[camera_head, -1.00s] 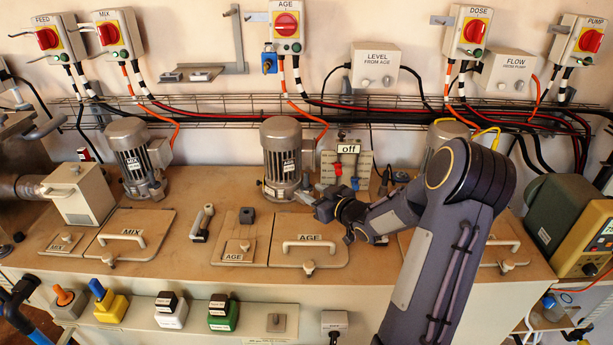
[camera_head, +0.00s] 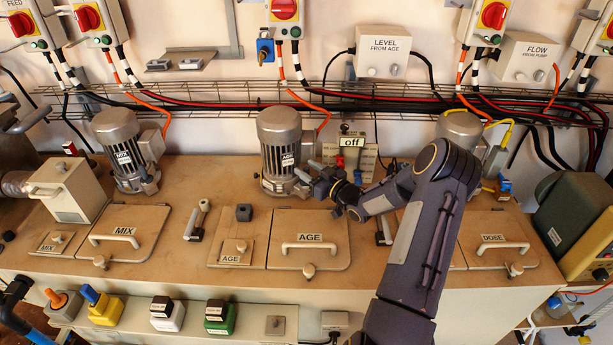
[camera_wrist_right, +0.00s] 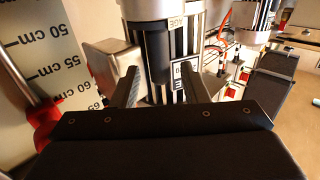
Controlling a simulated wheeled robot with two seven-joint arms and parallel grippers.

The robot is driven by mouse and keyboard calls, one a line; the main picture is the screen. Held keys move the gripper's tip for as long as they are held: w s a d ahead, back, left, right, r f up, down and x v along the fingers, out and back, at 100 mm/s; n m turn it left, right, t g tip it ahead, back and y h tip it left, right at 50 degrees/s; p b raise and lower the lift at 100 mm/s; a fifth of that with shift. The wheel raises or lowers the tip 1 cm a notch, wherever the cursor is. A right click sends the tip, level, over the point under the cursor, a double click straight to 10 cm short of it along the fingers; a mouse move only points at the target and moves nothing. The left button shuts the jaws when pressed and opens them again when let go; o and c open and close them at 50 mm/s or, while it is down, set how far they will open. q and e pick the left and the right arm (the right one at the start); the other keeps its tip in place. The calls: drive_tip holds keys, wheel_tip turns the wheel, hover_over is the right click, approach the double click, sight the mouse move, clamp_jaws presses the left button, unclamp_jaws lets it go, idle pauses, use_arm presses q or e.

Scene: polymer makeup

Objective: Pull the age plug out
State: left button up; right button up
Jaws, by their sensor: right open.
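My right gripper (camera_head: 304,181) is open, low beside the right foot of the grey AGE motor (camera_head: 280,150). In the right wrist view its two fingers (camera_wrist_right: 160,88) are spread, with the dark ribbed AGE motor (camera_wrist_right: 165,45) between and beyond them; I see no plug held. A pale socket box (camera_head: 370,160) under an "off" label stands right of the motor, behind my gripper. A red plug (camera_head: 340,163) and a blue plug (camera_head: 358,178) show at it; I cannot read which is AGE.
A wire cable tray (camera_head: 220,97) with cables runs along the wall. The AGE hatch (camera_head: 310,255) with its handle lies in front of the motor. The counter between the MIX motor (camera_head: 125,150) and the AGE motor is mostly clear.

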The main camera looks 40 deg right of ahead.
drive_tip(key=shift+w, duration=0.55)
clamp_jaws()
drive_tip(key=shift+r, duration=0.1)
